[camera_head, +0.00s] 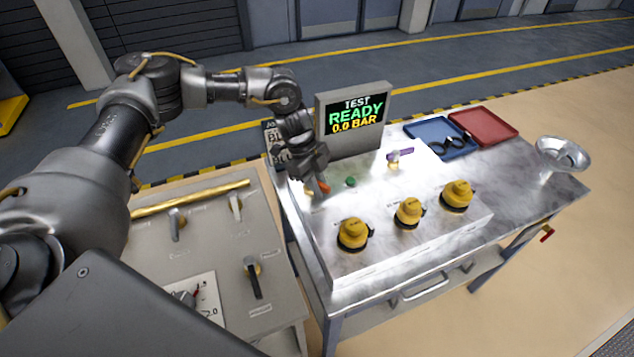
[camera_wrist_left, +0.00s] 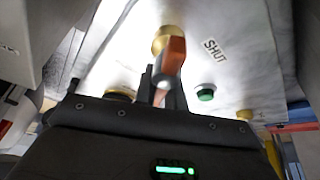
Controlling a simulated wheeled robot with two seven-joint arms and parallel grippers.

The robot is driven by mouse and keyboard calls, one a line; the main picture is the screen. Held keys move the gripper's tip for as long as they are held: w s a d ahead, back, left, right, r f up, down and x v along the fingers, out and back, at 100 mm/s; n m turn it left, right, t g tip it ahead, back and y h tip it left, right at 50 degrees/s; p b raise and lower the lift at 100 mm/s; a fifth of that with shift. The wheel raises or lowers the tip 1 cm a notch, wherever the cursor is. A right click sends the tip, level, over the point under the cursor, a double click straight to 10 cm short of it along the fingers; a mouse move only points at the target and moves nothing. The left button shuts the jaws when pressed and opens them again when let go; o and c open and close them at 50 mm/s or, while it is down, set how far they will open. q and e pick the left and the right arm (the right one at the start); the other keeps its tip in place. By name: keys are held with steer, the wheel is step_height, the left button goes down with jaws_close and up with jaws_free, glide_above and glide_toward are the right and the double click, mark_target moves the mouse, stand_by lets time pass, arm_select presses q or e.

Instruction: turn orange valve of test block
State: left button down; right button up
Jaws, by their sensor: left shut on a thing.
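The test block (camera_head: 385,225) is a pale metal block on the bench, with a screen behind it reading TEST READY 0.0 BAR. The orange valve (camera_head: 323,187) sits at its back left, mostly hidden by my left gripper (camera_head: 316,182) in the head view. In the left wrist view the orange handle (camera_wrist_left: 171,56) extends from a brass body (camera_wrist_left: 166,36), beside a SHUT label (camera_wrist_left: 213,50). My left gripper (camera_wrist_left: 163,93) is shut on the near end of the handle. My right gripper is not in view.
A green button (camera_head: 350,182) and a purple-handled valve (camera_head: 401,154) are close by on the block. Several yellow caps (camera_head: 409,212) line its front. A blue tray (camera_head: 440,137), red tray (camera_head: 484,126) and metal funnel (camera_head: 562,154) are to the right. A grey valve panel (camera_head: 220,235) stands left.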

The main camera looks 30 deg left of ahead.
arm_select(q)
steer(key=shift+w+a+r+n+t+p, duration=0.15)
steer(key=shift+n+t+p, duration=0.25)
steer(key=shift+n+p, duration=0.5)
steer(key=n+t+p, duration=0.1)
steer(key=n+p, duration=0.1)
steer(key=p, duration=0.1)
steer(key=w+n+t+p, duration=0.1)
steer(key=n+p, duration=0.2)
steer(key=w+n+y+p, duration=0.1)
steer(key=n+p, duration=0.2)
steer(key=p, duration=0.1)
steer(key=shift+a+t, duration=0.3)
steer(key=shift+t, duration=0.1)
steer(key=shift+w+a+f+n+t+y+p, duration=0.1)
steer(key=shift+f+n+t+y+p, duration=0.2)
steer(key=shift+n+p, duration=0.7)
steer(key=c, duration=1.5)
jaws_free()
steer(key=shift+a, duration=0.1)
steer(key=shift+o, duration=0.2)
steer(key=shift+r, duration=0.15)
